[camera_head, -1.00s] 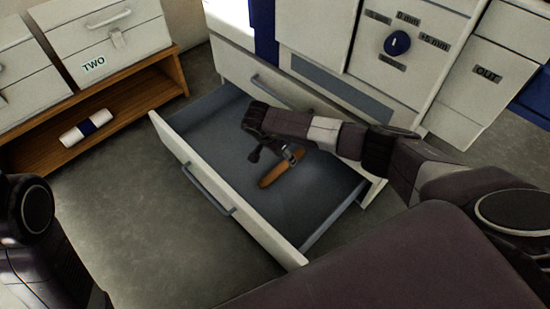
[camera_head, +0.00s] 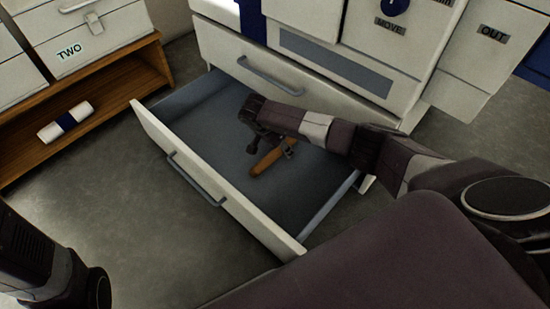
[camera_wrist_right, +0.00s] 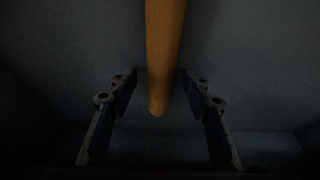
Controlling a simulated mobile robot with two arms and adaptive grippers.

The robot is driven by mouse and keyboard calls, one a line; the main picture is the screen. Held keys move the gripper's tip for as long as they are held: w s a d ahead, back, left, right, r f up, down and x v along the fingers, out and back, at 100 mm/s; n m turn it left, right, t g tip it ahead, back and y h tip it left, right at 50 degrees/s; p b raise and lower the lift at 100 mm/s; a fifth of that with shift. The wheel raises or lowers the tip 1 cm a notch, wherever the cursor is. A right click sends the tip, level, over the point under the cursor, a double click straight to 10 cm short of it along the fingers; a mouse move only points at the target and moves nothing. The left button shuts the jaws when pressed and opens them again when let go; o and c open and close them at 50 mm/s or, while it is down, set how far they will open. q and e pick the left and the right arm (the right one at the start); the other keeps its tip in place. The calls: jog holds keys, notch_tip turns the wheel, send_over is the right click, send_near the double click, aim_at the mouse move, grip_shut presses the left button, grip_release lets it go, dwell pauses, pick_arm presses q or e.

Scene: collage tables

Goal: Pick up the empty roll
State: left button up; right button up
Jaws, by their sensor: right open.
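The empty roll is a brown, slim tube (camera_head: 267,160) lying in the open drawer (camera_head: 205,140). In the right wrist view the roll (camera_wrist_right: 164,55) comes down from the top edge, and its rounded near end lies between my fingers. My right gripper (camera_head: 272,145) reaches into the drawer over the roll. In the right wrist view the right gripper (camera_wrist_right: 165,88) is open, with one finger on each side of the roll and a gap on both sides. My left arm shows at the lower left; its gripper is out of view.
The drawer's front panel (camera_head: 215,185) with a grey handle stands pulled out from the white cabinet (camera_head: 300,60). Grey floor (camera_head: 100,200) is clear in front of the drawer.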

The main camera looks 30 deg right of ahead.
jog(key=shift+f, duration=0.1)
jog(key=shift+c, duration=0.5)
grip_shut()
